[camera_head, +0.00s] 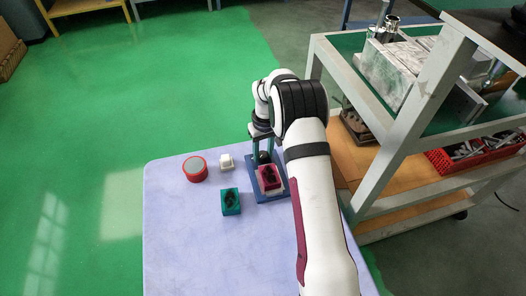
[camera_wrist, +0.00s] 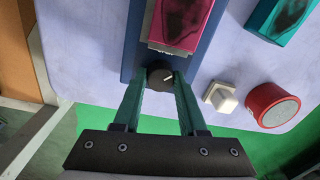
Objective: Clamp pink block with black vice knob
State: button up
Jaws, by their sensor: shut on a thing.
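The pink block (camera_head: 269,178) sits in the blue vice (camera_head: 257,161) on the table, and it also shows at the top of the wrist view (camera_wrist: 184,22). A pale jaw of the vice lies along its knob side; whether the jaw presses on the block I cannot tell. The black vice knob (camera_wrist: 160,77), with a white mark line, is at the near end of the vice in the wrist view. My gripper (camera_wrist: 161,84) has its two green fingers on either side of the knob and is shut on it. In the head view my gripper (camera_head: 262,150) is partly hidden by my arm.
A teal block (camera_head: 230,202), a white block (camera_head: 226,162) and a red round container with a grey top (camera_head: 195,169) stand left of the vice on the pale table (camera_head: 185,250). The tooling cart (camera_head: 384,150) stands close on the right. The table's front left is clear.

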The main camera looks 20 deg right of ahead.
grip_shut()
jog(key=m, duration=0.4)
jog(key=shift+m, duration=2.5)
jog(key=o, duration=0.9)
grip_release()
